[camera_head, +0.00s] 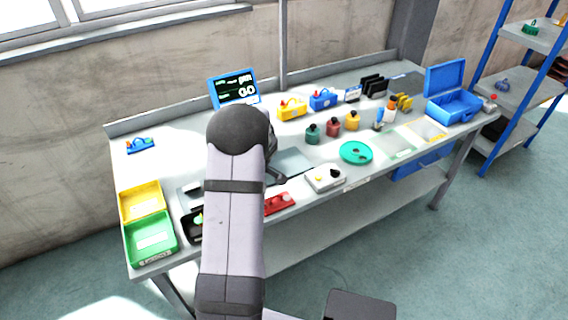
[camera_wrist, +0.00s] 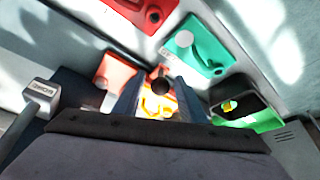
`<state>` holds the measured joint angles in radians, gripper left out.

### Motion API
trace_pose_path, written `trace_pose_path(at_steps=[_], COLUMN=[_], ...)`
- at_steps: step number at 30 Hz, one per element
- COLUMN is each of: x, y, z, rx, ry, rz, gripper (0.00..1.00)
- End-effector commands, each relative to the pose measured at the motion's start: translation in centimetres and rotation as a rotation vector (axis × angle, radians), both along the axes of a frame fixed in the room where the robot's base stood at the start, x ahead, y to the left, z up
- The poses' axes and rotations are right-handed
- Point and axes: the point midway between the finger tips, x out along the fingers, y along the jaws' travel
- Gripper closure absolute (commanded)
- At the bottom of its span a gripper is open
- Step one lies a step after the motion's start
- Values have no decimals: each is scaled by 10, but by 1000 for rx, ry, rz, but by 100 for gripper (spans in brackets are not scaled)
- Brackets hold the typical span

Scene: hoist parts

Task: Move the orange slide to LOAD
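In the wrist view, an orange-yellow part (camera_wrist: 153,106), probably the slide, lies between my fingers, with a dark round knob (camera_wrist: 160,82) just above it in the picture. My gripper (camera_wrist: 158,88) has its two blue-grey fingers apart, one on each side of the knob, with gaps visible. Contact with the part cannot be told. No LOAD marking is legible in either view.
In the wrist view, an orange-red block (camera_wrist: 115,78), a teal block (camera_wrist: 200,45), a red block (camera_wrist: 145,10) and a green-and-black part (camera_wrist: 245,112) lie close around. In the head view, a teal plate (camera_head: 356,152), a white box (camera_head: 325,178) and yellow and green bins (camera_head: 150,235) stand on the bench.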

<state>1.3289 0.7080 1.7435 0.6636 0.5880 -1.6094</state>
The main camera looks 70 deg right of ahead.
Motion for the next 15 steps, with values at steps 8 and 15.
trace_pose_path(at_steps=[8, 15], x=[-2, -2], y=[5, 4], z=[-7, 18], rx=[16, 13], ry=[6, 5], rz=[-1, -1], gripper=[59, 59])
